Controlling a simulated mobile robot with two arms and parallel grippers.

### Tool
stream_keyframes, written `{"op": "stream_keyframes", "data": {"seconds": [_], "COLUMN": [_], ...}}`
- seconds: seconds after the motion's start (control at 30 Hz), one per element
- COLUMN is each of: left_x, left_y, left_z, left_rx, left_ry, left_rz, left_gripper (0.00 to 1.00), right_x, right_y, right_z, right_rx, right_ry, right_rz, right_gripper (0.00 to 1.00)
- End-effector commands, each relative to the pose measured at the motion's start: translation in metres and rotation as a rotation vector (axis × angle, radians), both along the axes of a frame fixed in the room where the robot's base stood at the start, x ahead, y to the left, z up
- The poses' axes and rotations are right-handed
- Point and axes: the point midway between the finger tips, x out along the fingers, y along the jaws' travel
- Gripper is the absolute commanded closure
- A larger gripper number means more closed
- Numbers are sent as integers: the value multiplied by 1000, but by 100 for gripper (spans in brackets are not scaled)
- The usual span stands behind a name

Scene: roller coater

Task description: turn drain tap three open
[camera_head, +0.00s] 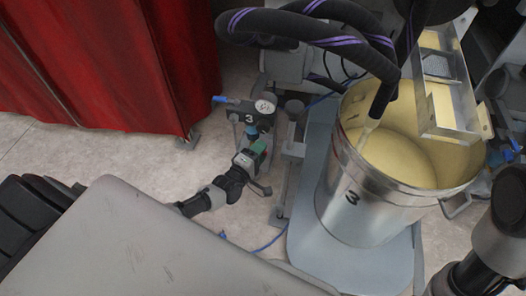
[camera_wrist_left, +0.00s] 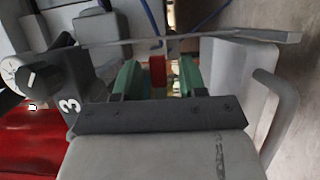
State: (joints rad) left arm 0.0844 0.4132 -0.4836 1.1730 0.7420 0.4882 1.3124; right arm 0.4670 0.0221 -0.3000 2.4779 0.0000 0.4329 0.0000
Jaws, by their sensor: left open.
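My left gripper (camera_head: 258,147) is in the middle of the head view, just below a dark block marked 3 (camera_head: 248,118) with a round dial. In the left wrist view its green-padded fingers (camera_wrist_left: 157,77) are apart. A small red piece (camera_wrist_left: 157,68) shows between them; I cannot tell whether either pad touches it. The dark block marked 3 also shows at the left of the wrist view (camera_wrist_left: 68,100). A blue lever (camera_head: 219,99) sticks out left of the block in the head view. The tap's body is mostly hidden by my gripper. My right gripper is not in view.
A steel pail marked 3 (camera_head: 352,215) with yellow liquid stands right of my left gripper on a grey plate (camera_head: 305,222). Thick black hoses (camera_head: 300,28) arch above. A red curtain (camera_head: 110,60) hangs at the left. Bare floor lies between.

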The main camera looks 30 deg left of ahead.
Motion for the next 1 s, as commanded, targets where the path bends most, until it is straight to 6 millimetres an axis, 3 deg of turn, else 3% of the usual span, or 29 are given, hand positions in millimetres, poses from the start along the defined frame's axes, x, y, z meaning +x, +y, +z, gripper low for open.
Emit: {"op": "stream_keyframes", "data": {"seconds": [0.2,0.47,0.73,1.0], "left_x": [16,17,17,17], "left_y": [-3,-3,-3,-3], "left_z": [-1,0,0,0], "left_rx": [0,0,0,12], "left_ry": [0,0,0,4], "left_rz": [0,0,0,0], "left_gripper": [58,58,98,100], "right_x": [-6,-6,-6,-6], "right_y": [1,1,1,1], "right_z": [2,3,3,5], "right_rx": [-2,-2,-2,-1], "right_ry": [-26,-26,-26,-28], "right_rz": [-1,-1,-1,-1], "right_gripper": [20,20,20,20]}}
